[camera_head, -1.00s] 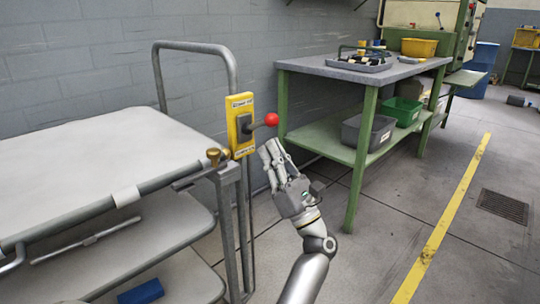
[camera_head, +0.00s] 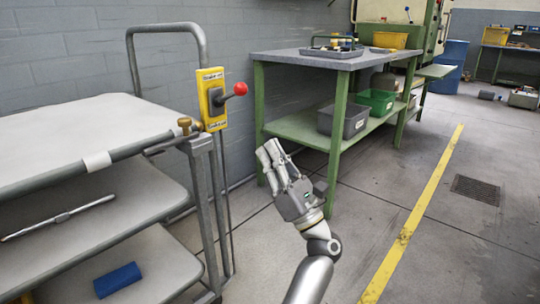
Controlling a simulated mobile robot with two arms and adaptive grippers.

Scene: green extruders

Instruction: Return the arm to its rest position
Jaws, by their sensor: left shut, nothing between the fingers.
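My left gripper (camera_head: 270,153) is up in the air in the middle of the head view, its fingers together with nothing between them. My left arm (camera_head: 310,280) comes in from the bottom edge. Up and to the left of the fingertips is a yellow switch box (camera_head: 211,99) with a black lever ending in a red knob (camera_head: 240,88). The fingers are apart from the knob and the box. My right gripper is not in view.
A grey shelved cart (camera_head: 75,135) fills the left, with a blue block (camera_head: 118,280) on its bottom shelf. A green-legged workbench (camera_head: 300,62) with grey and green bins (camera_head: 376,101) stands behind my gripper.

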